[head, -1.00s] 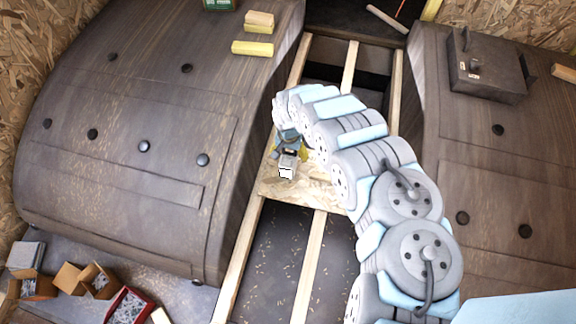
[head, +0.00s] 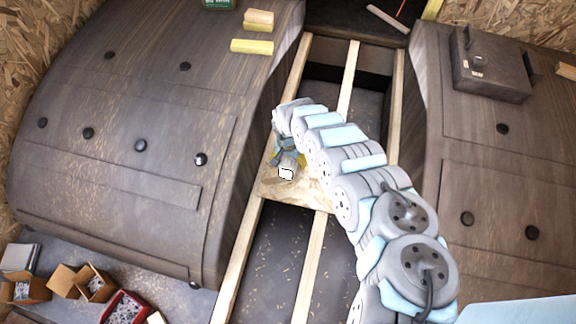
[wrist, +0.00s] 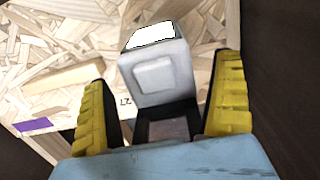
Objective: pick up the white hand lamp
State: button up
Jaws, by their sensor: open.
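The white hand lamp (wrist: 155,70) is a small pale grey-white block with a bright white face on top. In the wrist view it stands between the two yellow fingers of my gripper (wrist: 163,85), which is open around it. Gaps show on both sides, narrower at the right finger. The lamp's lower part runs down toward the gripper's palm and is dark there. In the head view the lamp (head: 287,172) is on a chipboard piece (head: 305,193), just below my gripper (head: 285,155), which hides part of it.
The chipboard lies across wooden rails (head: 312,255) between two dark wheel arches (head: 120,150). Open gaps (head: 280,250) lie beside the rails. A dark case (head: 490,70) sits on the right arch, and yellow blocks (head: 252,46) on the left one. Small boxes (head: 95,283) stand at lower left.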

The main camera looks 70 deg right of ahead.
aim_at(288, 160)
jog(key=c, duration=1.4)
jog(key=shift+o, duration=0.2)
jog(key=shift+r, duration=0.1)
jog(key=shift+r+p, duration=1.05)
jog(key=shift+r, duration=0.75)
jog(key=s+a+r+p, duration=0.7)
jog(key=a+r+p, duration=0.2)
jog(key=a+p, duration=0.2)
jog(key=shift+s+a+r+p, duration=0.15)
jog(key=shift+s+a+p, duration=0.2)
jog(key=shift+p, duration=0.4)
